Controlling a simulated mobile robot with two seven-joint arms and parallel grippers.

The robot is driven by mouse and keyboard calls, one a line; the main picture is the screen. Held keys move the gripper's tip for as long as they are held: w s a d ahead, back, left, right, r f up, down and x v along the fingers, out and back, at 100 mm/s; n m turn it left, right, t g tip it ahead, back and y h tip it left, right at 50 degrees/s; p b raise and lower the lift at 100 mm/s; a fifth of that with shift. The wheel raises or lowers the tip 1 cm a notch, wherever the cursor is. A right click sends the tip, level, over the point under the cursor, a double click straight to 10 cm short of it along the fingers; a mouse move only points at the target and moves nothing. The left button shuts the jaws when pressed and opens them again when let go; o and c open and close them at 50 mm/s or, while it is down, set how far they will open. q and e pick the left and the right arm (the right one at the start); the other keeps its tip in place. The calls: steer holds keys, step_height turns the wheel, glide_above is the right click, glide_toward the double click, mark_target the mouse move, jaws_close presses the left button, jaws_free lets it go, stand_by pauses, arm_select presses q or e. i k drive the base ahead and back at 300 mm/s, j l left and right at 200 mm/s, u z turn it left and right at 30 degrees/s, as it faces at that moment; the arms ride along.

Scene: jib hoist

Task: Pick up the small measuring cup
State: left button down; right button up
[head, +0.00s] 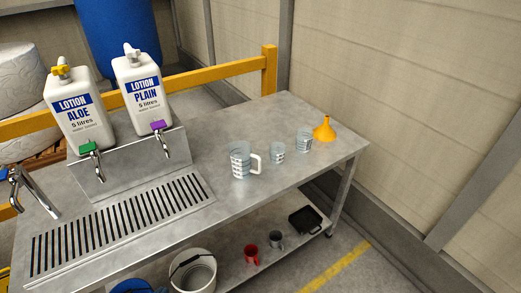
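Three clear measuring vessels with dark markings stand upright on the right part of the metal table. The small measuring cup (277,153) is the middle and smallest one. A large measuring jug (240,161) with a white handle stands to its left. A medium measuring cup (304,142) stands to its right, beside an orange funnel (324,130). The three vessels stand apart from each other. Neither of my grippers shows in the head view.
The metal table (222,216) has a slotted drain grille (123,226), taps and two lotion containers (80,112) (139,93) at left. The lower shelf holds a white bucket (194,272), red mug (251,254), grey mug (275,240) and black tray (305,220). A yellow rail (222,70) runs behind.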

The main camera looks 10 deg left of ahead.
mark_target(277, 154)
steer(key=i+l+u, duration=0.15)
steer(key=l+u, duration=0.15)
steer(key=i+l+u, duration=0.25)
steer(key=l, duration=0.2)
steer(key=l+u, duration=0.55)
steer(key=l, duration=0.25)
steer(key=i+l+u, duration=0.15)
steer(key=i, duration=0.25)
